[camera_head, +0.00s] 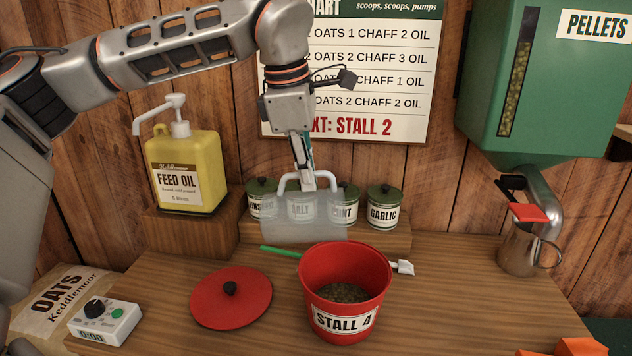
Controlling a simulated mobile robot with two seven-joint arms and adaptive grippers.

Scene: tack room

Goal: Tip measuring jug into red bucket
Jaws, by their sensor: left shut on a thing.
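The red bucket (375,287), labelled STALL 4, stands upright on the wooden bench with brownish feed in its bottom. A clear, see-through jug (303,230), which I take to be the measuring jug, is behind the bucket and a little to its left. My left gripper (308,183) comes down from above and is shut on the jug's handle, which is uppermost. The jug's exact tilt, and whether anything is in it, I cannot tell. My right gripper is out of view.
A red lid (231,297) and a timer (104,321) lie left of the bucket. Labelled canisters (384,207) stand behind the jug, and a yellow oil jug (187,168) stands back left. A metal pitcher (522,252) sits under the green pellet dispenser (540,85). A green-handled tool (282,252) lies behind the bucket.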

